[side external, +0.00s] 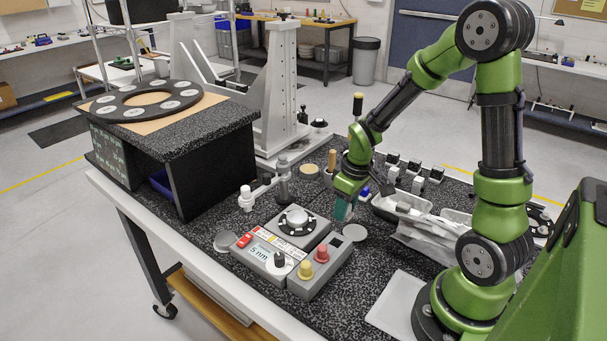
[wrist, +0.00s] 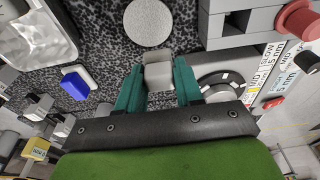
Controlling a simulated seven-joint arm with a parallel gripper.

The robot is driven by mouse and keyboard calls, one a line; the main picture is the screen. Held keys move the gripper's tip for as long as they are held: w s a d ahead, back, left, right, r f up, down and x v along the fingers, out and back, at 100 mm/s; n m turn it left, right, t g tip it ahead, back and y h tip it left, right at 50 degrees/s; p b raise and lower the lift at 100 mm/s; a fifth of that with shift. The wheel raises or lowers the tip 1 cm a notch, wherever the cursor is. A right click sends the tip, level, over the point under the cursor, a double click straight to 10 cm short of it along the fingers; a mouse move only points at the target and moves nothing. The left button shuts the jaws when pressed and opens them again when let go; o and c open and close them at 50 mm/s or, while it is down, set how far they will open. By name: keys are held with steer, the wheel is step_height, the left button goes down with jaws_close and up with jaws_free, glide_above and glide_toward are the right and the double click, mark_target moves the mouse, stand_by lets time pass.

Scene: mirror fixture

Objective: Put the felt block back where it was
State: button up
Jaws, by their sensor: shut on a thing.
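My gripper (side external: 344,210) points down over the speckled dark bench, just behind the control box. In the wrist view its two teal fingers (wrist: 159,84) are closed on a pale grey block (wrist: 158,72), which I take to be the felt block. The block sits between the fingertips; its underside is hidden, and I cannot tell whether it touches the bench. A pale round disc (wrist: 148,22) lies just beyond it, and shows beside the gripper in the side view (side external: 354,232). A blue and white block (wrist: 76,83) lies apart from the fingers.
The control box (side external: 292,255) with red and yellow knobs stands close to the gripper. Pale trays (side external: 388,212) and several small black-and-white items (side external: 413,167) lie on the other side. A post with a white-ended arm (side external: 283,185) stands behind. Open bench is narrow here.

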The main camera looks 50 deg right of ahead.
glide_above(323, 213)
steer(key=s, duration=0.1)
steer(key=shift+s+a+f, duration=0.1)
steer(key=shift+a+f, duration=0.05)
steer(key=shift+f, duration=0.2)
steer(key=shift+w+f, duration=0.15)
steer(key=shift+f, duration=0.75)
steer(key=shift+w+f, duration=0.1)
steer(key=shift+f, duration=0.75)
steer(key=shift+f, duration=0.15)
steer(key=o, duration=1)
